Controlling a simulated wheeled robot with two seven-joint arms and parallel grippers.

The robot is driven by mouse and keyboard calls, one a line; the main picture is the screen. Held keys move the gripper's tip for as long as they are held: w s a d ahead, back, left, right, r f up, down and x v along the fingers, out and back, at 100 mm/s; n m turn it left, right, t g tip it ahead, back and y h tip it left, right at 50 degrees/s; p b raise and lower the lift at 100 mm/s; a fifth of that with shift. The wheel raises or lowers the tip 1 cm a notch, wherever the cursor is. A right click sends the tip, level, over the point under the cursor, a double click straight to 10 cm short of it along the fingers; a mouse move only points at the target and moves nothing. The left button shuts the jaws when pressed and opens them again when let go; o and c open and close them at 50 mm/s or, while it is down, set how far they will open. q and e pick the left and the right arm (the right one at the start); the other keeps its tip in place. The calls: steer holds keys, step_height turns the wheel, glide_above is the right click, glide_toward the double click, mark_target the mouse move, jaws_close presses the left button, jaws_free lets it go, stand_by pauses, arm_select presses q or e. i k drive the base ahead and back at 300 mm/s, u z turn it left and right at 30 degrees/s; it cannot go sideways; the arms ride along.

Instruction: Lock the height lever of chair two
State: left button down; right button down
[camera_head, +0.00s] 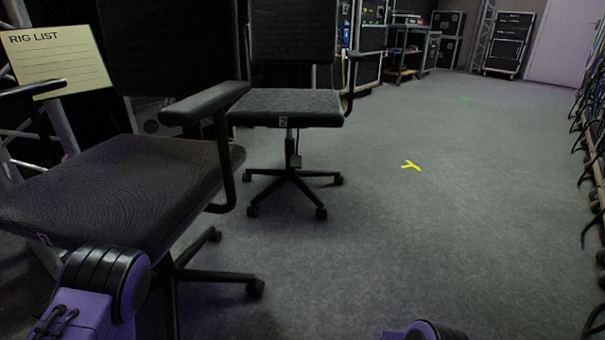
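Chair two (290,104), dark with a "2" tag on the front edge of its seat, stands upright behind the nearer chair. Its column and five-star base (290,175) with casters show below the seat. A small dark part (296,160) sits against the column; I cannot tell whether it is the height lever, or what position the lever is in. Neither gripper shows. Only a purple and black part of my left arm shows at the bottom left, and a small part of my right arm at the bottom edge.
A nearer dark chair (120,185) fills the left, its armrest (205,102) partly overlapping chair two. A rig list board (58,60) stands at the upper left. Cables (590,130) line the right edge. The grey floor around the yellow mark (411,165) is clear.

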mark_target(296, 163)
steer(key=k, duration=0.65)
steer(key=z, duration=0.3)
steer(key=i, duration=0.7)
steer(key=z, duration=0.55)
steer(key=i, duration=1.1)
steer(key=u, duration=0.4)
steer(key=i, duration=0.95)
steer(key=u, duration=0.55)
steer(key=i, duration=0.35)
steer(key=u, duration=0.25)
